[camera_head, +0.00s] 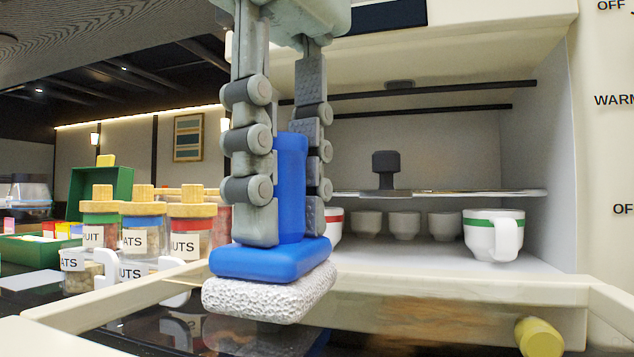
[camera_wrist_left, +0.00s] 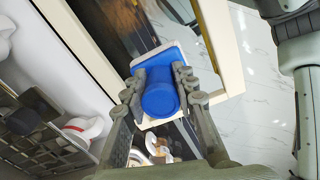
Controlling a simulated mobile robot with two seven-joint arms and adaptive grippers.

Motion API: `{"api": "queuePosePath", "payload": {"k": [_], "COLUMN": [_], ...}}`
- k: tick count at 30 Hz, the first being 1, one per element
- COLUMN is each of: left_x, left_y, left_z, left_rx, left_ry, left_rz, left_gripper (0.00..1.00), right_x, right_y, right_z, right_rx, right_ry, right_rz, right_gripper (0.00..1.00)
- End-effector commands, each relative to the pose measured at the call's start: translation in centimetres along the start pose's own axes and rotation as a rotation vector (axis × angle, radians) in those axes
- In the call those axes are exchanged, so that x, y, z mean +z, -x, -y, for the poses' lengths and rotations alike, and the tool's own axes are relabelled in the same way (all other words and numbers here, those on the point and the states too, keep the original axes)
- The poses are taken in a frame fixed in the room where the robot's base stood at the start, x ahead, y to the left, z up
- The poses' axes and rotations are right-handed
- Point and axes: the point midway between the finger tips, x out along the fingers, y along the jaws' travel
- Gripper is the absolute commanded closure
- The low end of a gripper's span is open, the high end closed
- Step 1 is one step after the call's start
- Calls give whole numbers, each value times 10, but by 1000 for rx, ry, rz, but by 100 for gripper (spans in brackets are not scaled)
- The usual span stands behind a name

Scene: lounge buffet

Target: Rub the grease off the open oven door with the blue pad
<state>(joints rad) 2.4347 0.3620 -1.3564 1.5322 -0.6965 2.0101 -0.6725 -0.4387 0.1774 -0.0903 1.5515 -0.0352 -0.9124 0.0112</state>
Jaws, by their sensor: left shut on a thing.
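The blue pad (camera_head: 270,259) has an upright blue handle and a rough white underside. My left gripper (camera_head: 286,232) is shut on the handle, fingers pointing down. The pad is over the open oven door (camera_head: 470,289), a cream frame around a dark glossy panel; whether it touches the panel I cannot tell. A brownish grease smear (camera_head: 440,328) lies on the panel to the right of the pad. The left wrist view shows the pad (camera_wrist_left: 160,92) in the jaws and brown smearing (camera_wrist_left: 122,14) on the door. My right gripper is not in view.
The oven behind holds a shelf (camera_head: 500,192) and several cups, one a green-banded mug (camera_head: 493,235). Cork-topped jars (camera_head: 143,222) stand left of the gripper. A yellow cylindrical knob or handle end (camera_head: 539,338) is at the lower right.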

Motion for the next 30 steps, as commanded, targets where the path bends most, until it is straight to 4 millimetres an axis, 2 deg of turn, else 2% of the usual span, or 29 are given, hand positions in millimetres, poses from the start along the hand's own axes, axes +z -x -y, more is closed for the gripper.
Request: {"api": "queuePosePath", "payload": {"k": [5,14,24,30], "left_x": [-12,-13,5,7], "left_y": [1,1,-1,-1], "left_z": [4,4,-1,-2], "left_rx": [1,0,-1,0], "left_ry": [1,0,-2,0], "left_rz": [0,0,1,1], "left_gripper": [100,100,100,100], "right_x": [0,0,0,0], "right_y": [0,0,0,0], "right_z": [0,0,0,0], "right_rx": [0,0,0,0], "right_ry": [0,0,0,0], "right_rz": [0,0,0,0], "right_gripper": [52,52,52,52]}}
